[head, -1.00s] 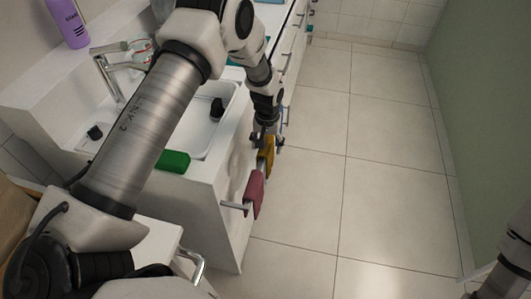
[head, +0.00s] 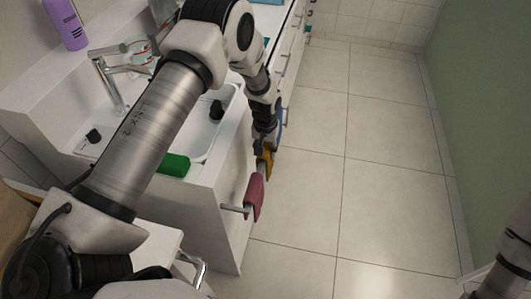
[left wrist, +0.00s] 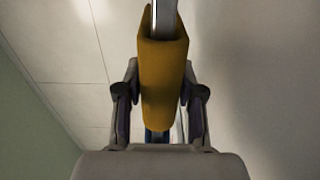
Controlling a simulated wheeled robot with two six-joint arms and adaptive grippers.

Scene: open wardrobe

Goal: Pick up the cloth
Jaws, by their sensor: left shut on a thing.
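A yellow cloth (head: 266,163) hangs folded over a metal rail on the white counter's side. In the left wrist view, the yellow cloth (left wrist: 161,75) sits between my two fingers, draped on the shiny bar. My left gripper (head: 264,146) is shut on the yellow cloth; the gripper hides part of it in the head view. A pink-red cloth (head: 254,198) hangs on the same rail, nearer to me. A blue item (head: 279,125), perhaps another cloth, shows in part beyond the gripper.
A white counter with a sink (head: 213,125) and a faucet (head: 108,80) lies to the left. A green block (head: 174,165) rests on its edge. A purple bottle (head: 67,24) stands behind. The tiled floor (head: 345,170) to the right is clear.

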